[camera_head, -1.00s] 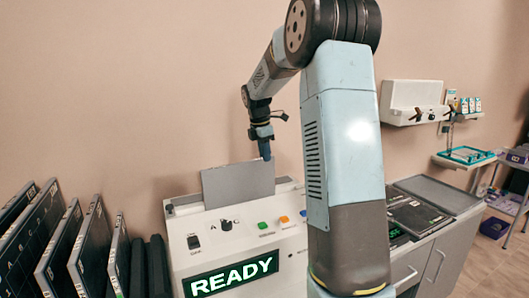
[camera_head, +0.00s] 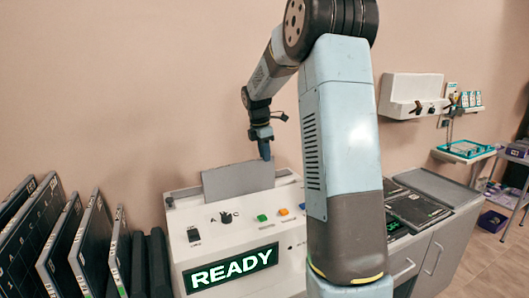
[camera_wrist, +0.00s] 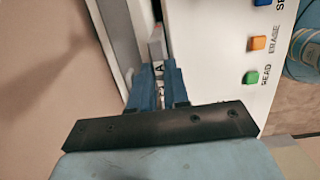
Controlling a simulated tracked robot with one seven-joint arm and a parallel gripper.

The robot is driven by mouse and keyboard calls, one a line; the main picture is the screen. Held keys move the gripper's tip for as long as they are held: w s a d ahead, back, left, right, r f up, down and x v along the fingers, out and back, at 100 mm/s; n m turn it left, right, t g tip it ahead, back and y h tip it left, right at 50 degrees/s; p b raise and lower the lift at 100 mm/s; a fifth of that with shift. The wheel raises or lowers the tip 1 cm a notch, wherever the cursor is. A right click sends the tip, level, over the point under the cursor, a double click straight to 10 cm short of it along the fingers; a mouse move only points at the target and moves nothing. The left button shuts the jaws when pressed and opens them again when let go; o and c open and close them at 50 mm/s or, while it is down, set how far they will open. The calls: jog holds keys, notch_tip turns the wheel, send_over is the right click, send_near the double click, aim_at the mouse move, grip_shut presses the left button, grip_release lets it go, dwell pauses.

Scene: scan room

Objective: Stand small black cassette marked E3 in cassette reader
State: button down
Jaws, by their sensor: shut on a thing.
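The cassette reader (camera_head: 219,243) is a white console with a lit READY display, a knob and several coloured buttons. A thin plate, apparently the cassette (camera_head: 236,181), stands upright at the back of the reader with its plain grey face showing. Its lower edge is hidden behind the console, so I cannot tell how deep it sits. My gripper (camera_head: 265,151) is shut on its upper right corner. In the wrist view, the blue fingers of my gripper (camera_wrist: 158,84) pinch a thin edge beside the white reader (camera_wrist: 215,65). No E3 mark is readable.
A row of dark cassettes (camera_head: 93,240) leans in a rack left of the reader. A grey cabinet (camera_head: 440,250) with dark flat cassettes (camera_head: 417,209) on top stands to the right, behind my arm. A white wall unit (camera_head: 410,92) hangs behind it.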

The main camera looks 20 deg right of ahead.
jog(key=shift+f, duration=0.65)
jog(key=c, duration=1)
grip_release()
jog(key=shift+f, duration=0.1)
jog(key=shift+c, duration=0.2)
notch_tip(320, 180, up, 14)
jog(key=a, duration=0.2)
jog(key=shift+s+f, duration=0.15)
jog(key=shift+f, duration=0.1)
jog(key=shift+a, duration=0.1)
jog(key=shift+r, duration=0.1)
notch_tip(320, 180, up, 6)
jog(key=shift+f, duration=0.1)
